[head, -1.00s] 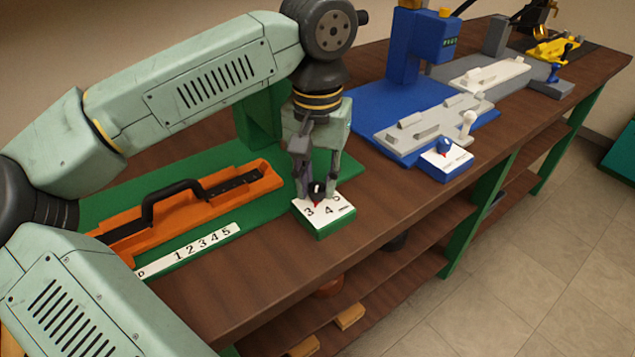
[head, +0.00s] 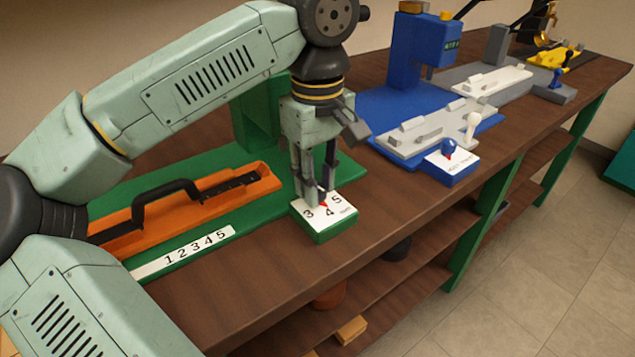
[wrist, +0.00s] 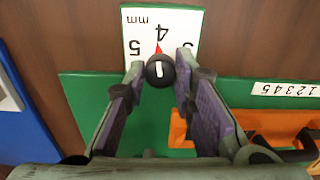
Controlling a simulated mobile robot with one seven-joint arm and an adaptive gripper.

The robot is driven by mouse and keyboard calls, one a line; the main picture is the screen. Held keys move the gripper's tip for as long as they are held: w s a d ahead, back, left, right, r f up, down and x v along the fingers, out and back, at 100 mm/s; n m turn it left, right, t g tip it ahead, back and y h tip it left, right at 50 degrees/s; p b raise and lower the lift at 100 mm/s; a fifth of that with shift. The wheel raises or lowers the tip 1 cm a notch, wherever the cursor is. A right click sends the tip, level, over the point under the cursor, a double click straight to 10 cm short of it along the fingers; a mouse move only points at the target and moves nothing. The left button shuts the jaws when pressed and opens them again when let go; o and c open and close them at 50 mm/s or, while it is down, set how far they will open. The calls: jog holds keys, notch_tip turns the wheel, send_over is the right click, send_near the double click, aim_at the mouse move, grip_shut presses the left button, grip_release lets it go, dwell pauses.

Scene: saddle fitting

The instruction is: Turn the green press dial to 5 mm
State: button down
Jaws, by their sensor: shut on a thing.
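The green press dial is a small green block (head: 322,232) with a white face (head: 342,213) marked 3, 4, 5 and mm. In the wrist view its black knob (wrist: 159,71) has a white line, and the red pointer (wrist: 158,49) points at about the 4. The 5 (wrist: 134,20) is to the left of the 4 there. My gripper (head: 322,194) points down over the dial, shut on the knob, with one fingertip on each side in the wrist view (wrist: 161,67). In the head view the fingers mostly hide the knob.
The green press base carries an orange fixture (head: 222,191) with a black handle and a white 1-to-5 scale (head: 185,250). A blue press (head: 420,45) with its own blue dial block (head: 452,168) stands to the right. Bare brown bench top (head: 270,275) lies in front.

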jog(key=n+b, duration=0.1)
jog(key=n, duration=0.4)
jog(key=shift+n, duration=0.3)
jog(key=shift+n+b, duration=0.3)
jog(key=shift+n, duration=1.9)
jog(key=c, duration=1.3)
grip_release()
jog(key=shift+c, duration=0.2)
notch_tip(320, 180, up, 8)
jog(key=shift+f, duration=0.2)
